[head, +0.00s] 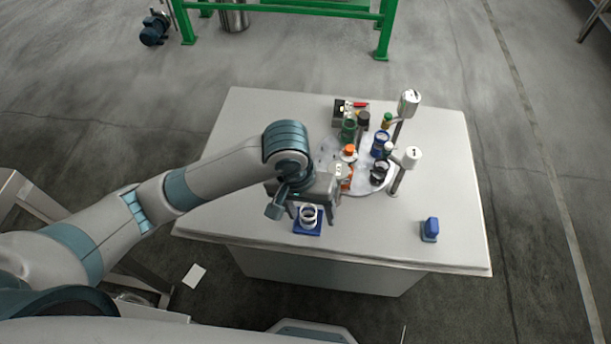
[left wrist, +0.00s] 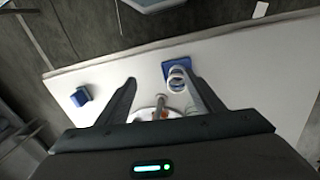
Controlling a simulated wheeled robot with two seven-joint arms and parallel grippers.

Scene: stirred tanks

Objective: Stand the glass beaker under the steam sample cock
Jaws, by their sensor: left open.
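A pale, ring-shaped vessel (head: 309,212), which looks like the glass beaker, stands on a blue square pad (head: 300,229) near the table's front edge. It also shows in the left wrist view (left wrist: 177,73), beside the tip of the right-hand finger. My left gripper (head: 312,203) is open, just above and behind the vessel in the head view; its fingers (left wrist: 160,82) are apart with nothing gripped. Two white heads on posts, a rear one (head: 409,102) and a front one marked 1 (head: 411,156), stand at the right of the group; I cannot tell which part is the steam sample cock.
A round pale plate (head: 327,152) carries several bottles and jars, including a blue jar (head: 380,144) and a green bottle (head: 348,131). A blue block (head: 430,229) sits at the front right.

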